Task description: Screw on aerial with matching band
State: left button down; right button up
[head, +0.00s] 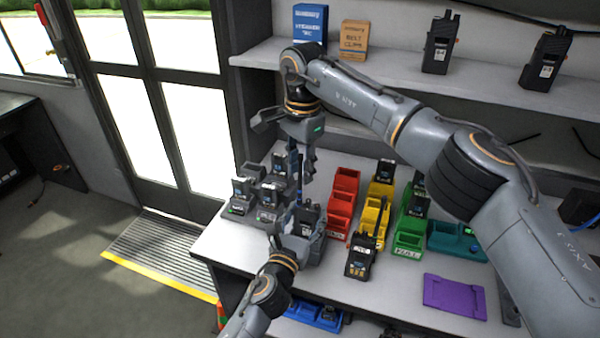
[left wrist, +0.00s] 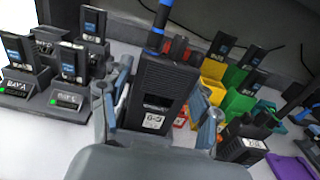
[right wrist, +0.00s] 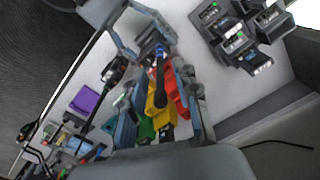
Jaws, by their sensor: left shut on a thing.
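My left gripper (head: 309,240) is shut on a black radio (left wrist: 160,95) with a white label, held upright above the table; the radio also shows in the head view (head: 306,221). A dark aerial with blue bands (left wrist: 156,38) stands at the radio's top; in the head view the aerial (head: 299,172) rises toward my right gripper. I cannot tell how far it is threaded. My right gripper (right wrist: 161,108) is above it, fingers apart on either side of the aerial (right wrist: 160,82), which it does not visibly clamp.
Red bins (head: 340,205), yellow bins (head: 371,221) and green bins (head: 408,240) stand right. Another radio (head: 360,262) stands near the front edge. A purple mat (head: 455,296) lies right. A shelf (head: 390,70) is behind.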

jog(key=shift+o, duration=0.4)
jog(key=shift+r, duration=0.2)
notch_tip(320, 180, up, 10)
jog(key=n, duration=0.9)
jog(key=shift+f+n, duration=0.25)
jog(key=shift+n, duration=0.05)
jog(key=shift+r+n, duration=0.55)
jog(key=shift+n, duration=0.05)
jog(key=shift+f, duration=0.15)
notch_tip(320, 180, down, 12)
jog(key=shift+r, duration=0.1)
grip_shut()
